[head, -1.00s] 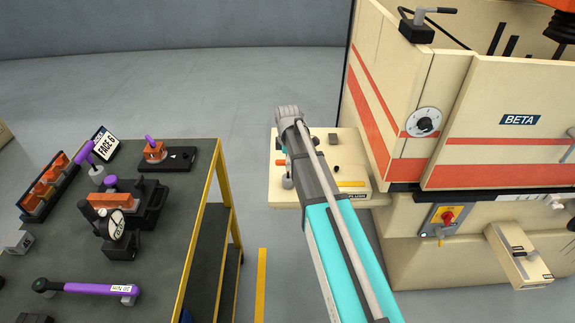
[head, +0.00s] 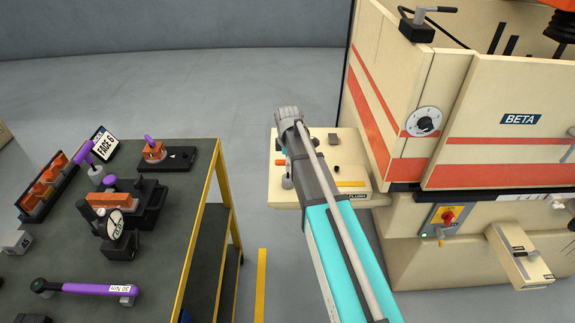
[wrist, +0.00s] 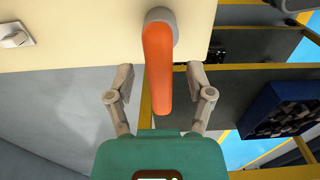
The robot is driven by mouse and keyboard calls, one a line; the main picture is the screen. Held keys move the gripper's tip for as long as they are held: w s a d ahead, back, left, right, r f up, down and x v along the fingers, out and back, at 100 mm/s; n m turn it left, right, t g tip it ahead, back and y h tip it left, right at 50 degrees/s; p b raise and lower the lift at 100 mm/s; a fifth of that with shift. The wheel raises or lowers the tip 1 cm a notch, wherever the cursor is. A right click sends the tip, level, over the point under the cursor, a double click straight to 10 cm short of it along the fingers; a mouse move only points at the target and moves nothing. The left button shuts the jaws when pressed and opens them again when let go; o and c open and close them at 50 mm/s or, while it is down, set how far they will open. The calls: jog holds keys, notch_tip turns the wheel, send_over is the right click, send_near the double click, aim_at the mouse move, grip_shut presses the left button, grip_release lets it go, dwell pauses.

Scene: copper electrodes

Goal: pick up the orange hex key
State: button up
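The orange hex key (wrist: 158,68) shows in the wrist view as an orange bar with a rounded grey end at the top, against a cream panel. Its lower part extends past the panel's edge. My gripper (wrist: 161,80) is open, with one finger on each side of the orange bar and a visible gap on both sides. In the head view an orange piece, which looks like the hex key (head: 280,162), shows at the left of the cream shelf, partly hidden by my arm. My fingers are hidden there.
The cream shelf (head: 290,196) adjoins the machine marked BETA (head: 497,105). Small dark knobs and a yellow strip (head: 351,184) are on the shelf. A dark-topped cart (head: 170,235) with tools stands to the left, with floor between.

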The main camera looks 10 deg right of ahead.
grip_shut()
jog(key=shift+r, duration=0.2)
dwell(0.3)
notch_tip(320, 180, up, 10)
jog(key=p, duration=1)
dwell(0.5)
jog(key=c, duration=0.6)
grip_release()
grip_shut()
